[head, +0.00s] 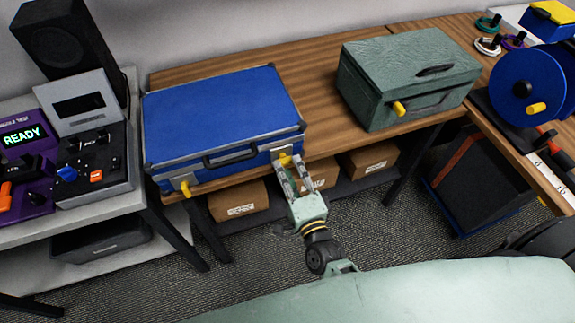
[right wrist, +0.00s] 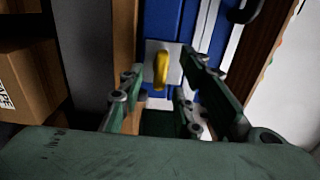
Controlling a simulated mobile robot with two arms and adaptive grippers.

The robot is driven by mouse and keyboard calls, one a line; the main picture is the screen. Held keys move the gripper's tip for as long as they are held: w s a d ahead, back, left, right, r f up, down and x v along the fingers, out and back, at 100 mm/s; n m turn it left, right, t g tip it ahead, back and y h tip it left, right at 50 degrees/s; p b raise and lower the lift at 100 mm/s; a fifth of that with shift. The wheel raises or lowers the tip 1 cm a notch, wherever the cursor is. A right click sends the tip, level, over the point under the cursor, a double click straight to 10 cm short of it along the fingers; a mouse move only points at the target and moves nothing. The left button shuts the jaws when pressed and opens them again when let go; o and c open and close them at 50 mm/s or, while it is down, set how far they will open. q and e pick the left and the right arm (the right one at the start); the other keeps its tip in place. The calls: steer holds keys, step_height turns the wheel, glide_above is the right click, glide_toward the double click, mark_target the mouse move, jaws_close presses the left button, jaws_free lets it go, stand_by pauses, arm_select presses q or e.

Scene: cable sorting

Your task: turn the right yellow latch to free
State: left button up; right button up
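A blue case (head: 222,112) with metal edges lies closed on the wooden table, its black handle facing me. Its right yellow latch (head: 285,159) sits on a metal plate on the front face; in the right wrist view this yellow latch (right wrist: 161,69) lies ahead, between the finger lines. My right gripper (head: 291,173) is at that latch with its fingers apart; in the right wrist view the fingertips (right wrist: 158,62) stand either side of it. I cannot tell whether they touch it. The left yellow latch (head: 186,188) is on the case's left front. My left gripper is not in view.
A green toolbox (head: 408,75) with a yellow latch stands to the right on the table. Cardboard boxes (head: 238,200) sit on a shelf below. Purple and grey devices (head: 95,150) stand at left; a blue spool (head: 525,85) is at far right.

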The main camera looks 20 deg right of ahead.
steer(key=shift+w, duration=0.7)
jaws_close()
